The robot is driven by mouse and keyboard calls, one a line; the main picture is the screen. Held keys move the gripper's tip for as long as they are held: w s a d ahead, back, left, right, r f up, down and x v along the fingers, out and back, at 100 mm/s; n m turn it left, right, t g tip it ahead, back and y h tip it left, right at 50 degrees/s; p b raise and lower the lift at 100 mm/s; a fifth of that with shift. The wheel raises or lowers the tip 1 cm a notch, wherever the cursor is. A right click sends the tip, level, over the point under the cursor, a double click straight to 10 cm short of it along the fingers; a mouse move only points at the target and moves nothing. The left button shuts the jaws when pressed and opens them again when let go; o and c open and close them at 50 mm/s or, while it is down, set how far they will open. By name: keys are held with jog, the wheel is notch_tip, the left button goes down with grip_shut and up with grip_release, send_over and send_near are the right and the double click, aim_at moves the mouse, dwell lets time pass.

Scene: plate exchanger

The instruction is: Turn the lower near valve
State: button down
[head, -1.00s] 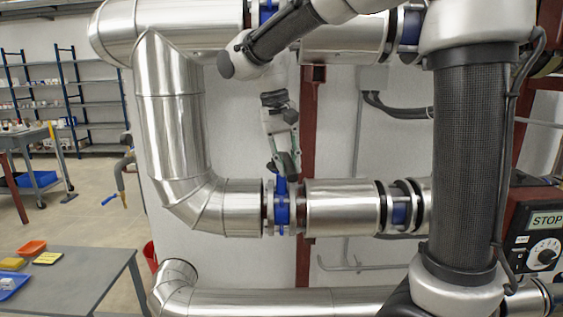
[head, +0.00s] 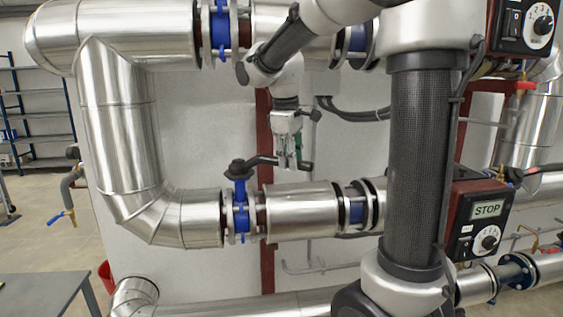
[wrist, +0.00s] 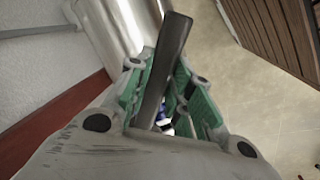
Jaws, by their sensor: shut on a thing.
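The lower near valve has a blue body (head: 240,207) in the lower silver pipe, left of centre in the head view. Its black lever handle (head: 262,160) sticks out to the right from the top of the blue neck. My gripper (head: 291,163) is over the handle's right part, with its fingers pointing down, and is shut on it. In the wrist view the dark handle (wrist: 168,65) passes between the green finger pads of my gripper (wrist: 170,112). The blue valve body is mostly hidden there behind the handle and fingers.
An upper pipe with another blue valve (head: 220,30) runs above. A red-brown post (head: 264,120) stands behind the valve. A control box with a STOP display (head: 487,210) is at the right. A grey table (head: 45,290) is at the lower left, with open floor beyond.

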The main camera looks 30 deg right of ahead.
jog(key=shift+w+d+n, duration=0.75)
jog(key=shift+d+n, duration=0.05)
jog(key=shift+d, duration=0.2)
jog(key=c, duration=1.3)
grip_release()
jog(key=shift+a, duration=0.15)
